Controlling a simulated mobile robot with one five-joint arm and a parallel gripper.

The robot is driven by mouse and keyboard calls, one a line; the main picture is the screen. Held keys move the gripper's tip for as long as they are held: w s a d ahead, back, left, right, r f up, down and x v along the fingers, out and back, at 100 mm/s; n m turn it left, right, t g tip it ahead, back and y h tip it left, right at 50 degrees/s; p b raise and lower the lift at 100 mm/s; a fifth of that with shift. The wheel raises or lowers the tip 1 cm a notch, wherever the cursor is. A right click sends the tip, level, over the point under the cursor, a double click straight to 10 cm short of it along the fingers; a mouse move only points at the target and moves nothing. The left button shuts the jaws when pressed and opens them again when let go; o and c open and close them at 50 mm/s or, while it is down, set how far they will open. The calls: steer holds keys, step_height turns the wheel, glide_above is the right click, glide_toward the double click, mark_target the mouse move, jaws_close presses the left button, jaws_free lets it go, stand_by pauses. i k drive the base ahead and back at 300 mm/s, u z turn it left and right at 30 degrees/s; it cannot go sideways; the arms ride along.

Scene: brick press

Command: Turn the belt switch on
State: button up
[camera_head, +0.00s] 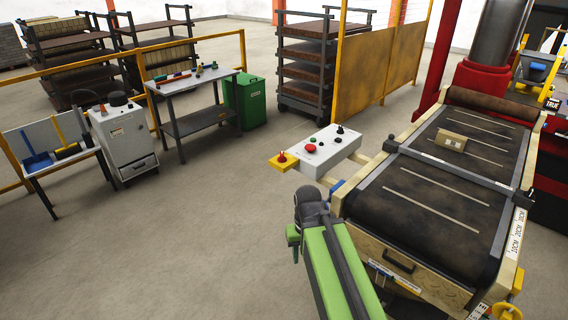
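A white control box (328,152) stands at the left side of the belt press, with a red mushroom button (311,148), a green button (313,139) and a black knob (340,129) on top. A yellow plate (285,163) with a red handle (282,157) sticks out at its left end. I cannot tell which of these is the belt switch or how it is set. My green arm rises from the bottom to a dark joint just below and in front of the box, apart from it in the picture. My gripper cannot be made out.
The dark belt (430,195) carries a tan brick (451,141). A grey crossbar (440,172) spans it. At the left stand a grey work table (190,82), a green bin (246,102) and a white cabinet (124,138). The floor left of my arm is clear.

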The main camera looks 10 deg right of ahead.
mark_target(282, 159)
steer(key=z, duration=0.2)
steer(key=i, duration=1.3)
steer(key=u, duration=0.25)
